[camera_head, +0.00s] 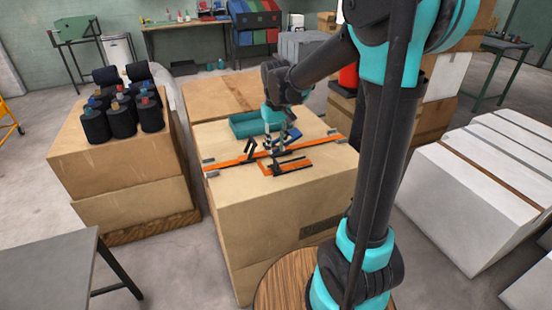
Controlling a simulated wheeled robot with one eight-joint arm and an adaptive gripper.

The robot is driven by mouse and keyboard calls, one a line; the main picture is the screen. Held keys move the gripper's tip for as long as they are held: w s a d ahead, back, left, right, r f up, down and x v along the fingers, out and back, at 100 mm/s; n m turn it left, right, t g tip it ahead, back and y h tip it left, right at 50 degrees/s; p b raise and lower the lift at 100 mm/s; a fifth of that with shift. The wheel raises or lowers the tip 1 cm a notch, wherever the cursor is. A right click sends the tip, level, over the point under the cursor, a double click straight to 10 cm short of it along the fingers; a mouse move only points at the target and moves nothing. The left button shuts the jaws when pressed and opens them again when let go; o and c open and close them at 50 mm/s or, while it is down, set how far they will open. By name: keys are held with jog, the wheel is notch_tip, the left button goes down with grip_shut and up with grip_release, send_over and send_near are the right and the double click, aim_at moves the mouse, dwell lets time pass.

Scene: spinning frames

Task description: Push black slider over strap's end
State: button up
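An orange strap (228,163) runs across the top of the large cardboard box, from its left edge to its right edge. A small black piece (250,147) stands tilted on the strap left of my gripper; it may be the slider, but it is too small to be sure. An orange flat piece with black bars (295,166) lies just in front of the strap. My gripper (273,149) points down at the middle of the strap, close to these parts. Its fingers are small and dark, so I cannot tell whether they touch or hold anything.
A teal tray (248,124) sits behind the strap on the same box (235,192). Grey clips (209,160) sit at the box's left edge. Black spools (122,113) crowd another box at left. White boxes (480,192) stand at right. The box's front top is clear.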

aim_at(276, 161)
notch_tip(276, 161, down, 6)
jog(key=shift+r, duration=0.15)
dwell(0.3)
grip_shut()
